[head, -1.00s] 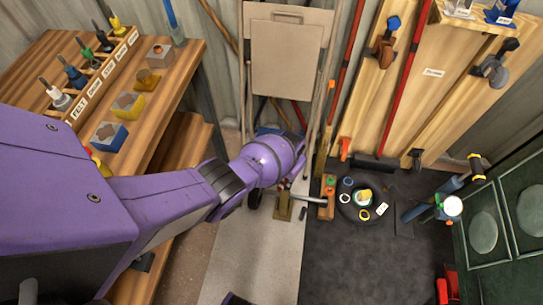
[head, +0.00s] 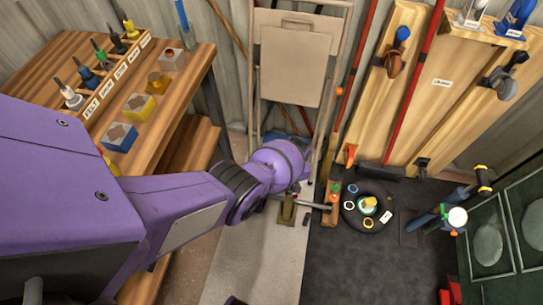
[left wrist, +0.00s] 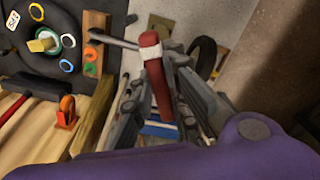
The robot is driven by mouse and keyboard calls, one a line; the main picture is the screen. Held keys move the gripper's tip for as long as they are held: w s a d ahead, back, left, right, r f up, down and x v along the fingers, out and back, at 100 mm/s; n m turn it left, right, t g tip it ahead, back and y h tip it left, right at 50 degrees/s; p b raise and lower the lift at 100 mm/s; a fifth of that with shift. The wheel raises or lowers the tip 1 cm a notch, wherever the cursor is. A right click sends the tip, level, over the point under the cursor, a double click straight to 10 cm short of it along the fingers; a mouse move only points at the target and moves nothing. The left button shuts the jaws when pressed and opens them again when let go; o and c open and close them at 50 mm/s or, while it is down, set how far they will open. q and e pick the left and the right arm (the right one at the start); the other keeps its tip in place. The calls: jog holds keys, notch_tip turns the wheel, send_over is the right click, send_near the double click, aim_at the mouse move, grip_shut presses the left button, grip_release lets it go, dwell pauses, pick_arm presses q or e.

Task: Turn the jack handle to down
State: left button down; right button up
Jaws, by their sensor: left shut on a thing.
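The jack handle (left wrist: 158,80) is a red grip with a white band near its end, seen in the left wrist view. My left gripper (left wrist: 160,98) is shut on it, with a grey finger on each side. A metal rod (head: 312,204) runs from beside the grip to a small wooden block. An olive-brown jack part (head: 287,212) stands on the pale floor strip just below my left gripper (head: 290,188) in the head view. My purple wrist hides most of the fingers and the grip there.
The wooden block (head: 332,214) carries green and orange pieces. A round black tray (head: 352,222) with coloured rings lies right of it. A folded beige chair (head: 296,60) stands behind my wrist. A wooden bench (head: 190,75) is at the left.

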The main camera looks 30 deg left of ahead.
pick_arm(q)
jog(key=n, duration=0.6)
jog(key=shift+w+r, duration=0.1)
jog(key=n, duration=0.6)
dwell(0.5)
jog(key=c, duration=1.7)
grip_release()
jog(key=shift+w+r, duration=0.1)
jog(key=shift+r, duration=0.1)
jog(key=shift+d+r, duration=0.1)
jog(key=shift+r, duration=0.15)
jog(key=r, duration=1.1)
jog(key=shift+s, duration=0.25)
